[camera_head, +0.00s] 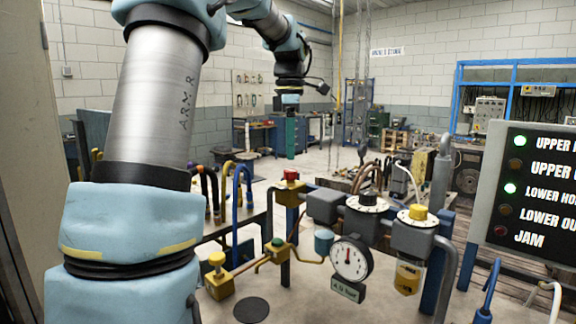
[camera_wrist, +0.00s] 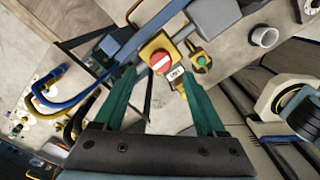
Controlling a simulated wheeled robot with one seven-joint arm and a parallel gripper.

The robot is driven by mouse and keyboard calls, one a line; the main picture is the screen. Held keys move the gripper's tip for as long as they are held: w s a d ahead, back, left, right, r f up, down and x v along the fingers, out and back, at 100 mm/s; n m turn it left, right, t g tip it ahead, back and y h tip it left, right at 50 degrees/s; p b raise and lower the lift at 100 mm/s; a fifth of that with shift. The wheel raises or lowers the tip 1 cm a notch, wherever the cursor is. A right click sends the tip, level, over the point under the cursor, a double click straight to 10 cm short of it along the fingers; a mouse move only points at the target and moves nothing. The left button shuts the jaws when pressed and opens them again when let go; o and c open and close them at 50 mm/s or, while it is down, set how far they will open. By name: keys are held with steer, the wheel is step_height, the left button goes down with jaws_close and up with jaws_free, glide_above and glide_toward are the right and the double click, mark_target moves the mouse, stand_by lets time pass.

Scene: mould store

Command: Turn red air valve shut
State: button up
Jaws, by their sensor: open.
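The red air valve (camera_head: 290,175) is a small red knob on a post in the middle of the pipework. In the wrist view the red valve (camera_wrist: 160,62) has a white bar across its face and sits on a yellow block. My gripper (camera_head: 290,152) has teal fingers pointing down and shows above the valve in the head view. In the wrist view my gripper (camera_wrist: 158,80) is open and empty, one finger to each side of the valve's line. The fingers do not appear to touch the valve; the exact gap is hard to tell.
A green-topped valve (camera_head: 277,247) and a yellow valve (camera_head: 217,272) stand nearer on the bench. A pressure gauge (camera_head: 350,260), a yellow-topped regulator (camera_head: 415,235) and pipes crowd the right. A lamp panel (camera_head: 530,190) stands at the right edge. Coloured hoses (camera_head: 240,185) rise left of the valve.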

mark_target(290, 170)
steer(key=shift+f+p, duration=0.3)
steer(key=shift+f, duration=2.4)
steer(key=shift+s, duration=0.1)
jaws_close()
